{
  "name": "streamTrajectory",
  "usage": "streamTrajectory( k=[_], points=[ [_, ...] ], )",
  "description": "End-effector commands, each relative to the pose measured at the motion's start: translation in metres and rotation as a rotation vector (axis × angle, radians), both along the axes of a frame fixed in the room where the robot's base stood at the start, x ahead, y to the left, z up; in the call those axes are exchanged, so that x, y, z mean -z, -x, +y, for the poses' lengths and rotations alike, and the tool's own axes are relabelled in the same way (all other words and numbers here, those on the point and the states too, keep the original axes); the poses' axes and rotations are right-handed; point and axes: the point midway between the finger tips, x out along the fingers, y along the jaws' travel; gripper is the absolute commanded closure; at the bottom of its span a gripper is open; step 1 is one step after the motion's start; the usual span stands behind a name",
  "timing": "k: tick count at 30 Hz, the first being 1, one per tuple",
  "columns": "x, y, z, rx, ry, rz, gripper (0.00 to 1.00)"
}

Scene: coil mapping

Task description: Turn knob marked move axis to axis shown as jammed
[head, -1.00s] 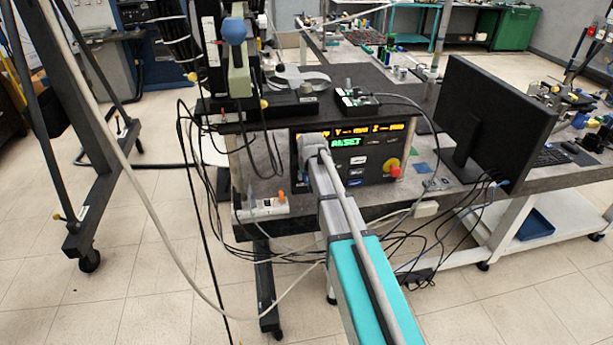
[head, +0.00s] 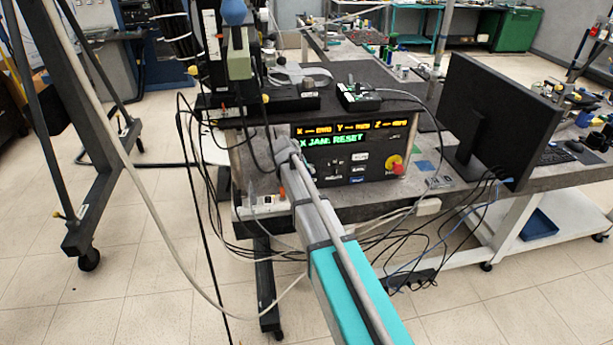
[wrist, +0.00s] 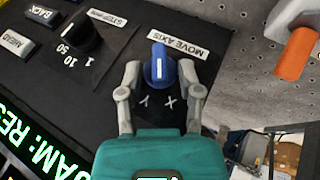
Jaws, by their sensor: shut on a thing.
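The black control panel (head: 350,165) shows green text (head: 331,140) reading "X JAM: RESET", with orange X, Y and Z readouts above it. In the wrist view the blue MOVE AXIS knob (wrist: 158,62) has a white pointer line. Its label (wrist: 178,43) is beside it, and the letters Y and X are visible on the panel nearby; other marks are hidden. My gripper (wrist: 160,74) has one finger on each side of the knob and is shut on it. In the head view my gripper (head: 286,150) is at the panel's left end and covers the knob.
A black STEP knob (wrist: 82,36) sits beside the blue one, with BACK and AHEAD buttons further left. A red stop button on a yellow base (head: 396,166) is at the panel's right. A monitor (head: 500,125) stands right. Several cables hang below the bench.

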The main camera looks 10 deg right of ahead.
Motion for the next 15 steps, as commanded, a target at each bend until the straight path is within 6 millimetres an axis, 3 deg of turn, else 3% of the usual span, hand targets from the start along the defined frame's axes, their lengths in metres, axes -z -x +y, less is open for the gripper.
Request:
streamTrajectory(
  k=[15],
  points=[
    [0.0054,0.0023,0.0038,0.005,0.274,0.006,1.00]
  ],
)
